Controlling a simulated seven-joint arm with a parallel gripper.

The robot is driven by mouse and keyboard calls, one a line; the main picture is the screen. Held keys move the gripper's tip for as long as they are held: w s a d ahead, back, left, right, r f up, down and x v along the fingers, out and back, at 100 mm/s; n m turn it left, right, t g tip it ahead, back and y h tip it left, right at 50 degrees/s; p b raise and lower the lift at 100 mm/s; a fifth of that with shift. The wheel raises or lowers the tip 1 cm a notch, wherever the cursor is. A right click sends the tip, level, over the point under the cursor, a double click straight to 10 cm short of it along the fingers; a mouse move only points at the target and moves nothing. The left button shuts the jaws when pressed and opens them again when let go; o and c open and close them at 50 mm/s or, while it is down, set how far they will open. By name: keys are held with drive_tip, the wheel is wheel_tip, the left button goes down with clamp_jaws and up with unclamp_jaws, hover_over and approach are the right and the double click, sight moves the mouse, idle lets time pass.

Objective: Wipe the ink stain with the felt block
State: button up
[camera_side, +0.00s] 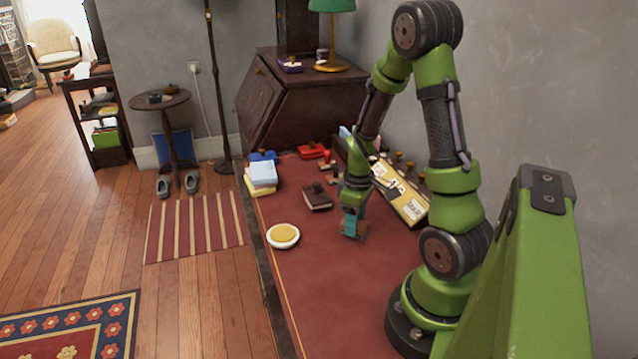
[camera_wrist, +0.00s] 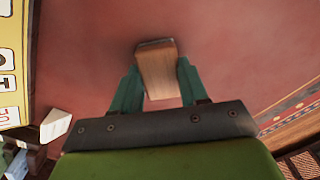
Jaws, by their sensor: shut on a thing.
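My gripper (camera_side: 351,226) points down low over the red desk top (camera_side: 310,285). Its teal fingers are shut on the felt block (camera_wrist: 158,72), which shows a wooden body between the fingertips in the wrist view. In the side view the block is small and partly covered by the fingers. I cannot tell whether its underside touches the desk. I cannot make out the ink stain in either view; the desk around the block looks plain red, and the area under the block is hidden.
A white dish with a yellow pad (camera_side: 283,235) lies left of my gripper. Behind are a dark brown block with a knob (camera_side: 316,196), stacked blue and yellow pads (camera_side: 261,176) and a red pad (camera_side: 312,151). A labelled rack (camera_side: 405,200) stands right. The front desk is clear.

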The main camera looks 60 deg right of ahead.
drive_tip(key=shift+w+a, duration=3.5)
drive_tip(key=shift+a, duration=0.05)
wheel_tip(320, 180, up, 2)
drive_tip(key=shift+w+r, duration=0.1)
drive_tip(key=shift+r, duration=0.15)
wheel_tip(320, 180, up, 6)
drive_tip(key=shift+f, duration=0.1)
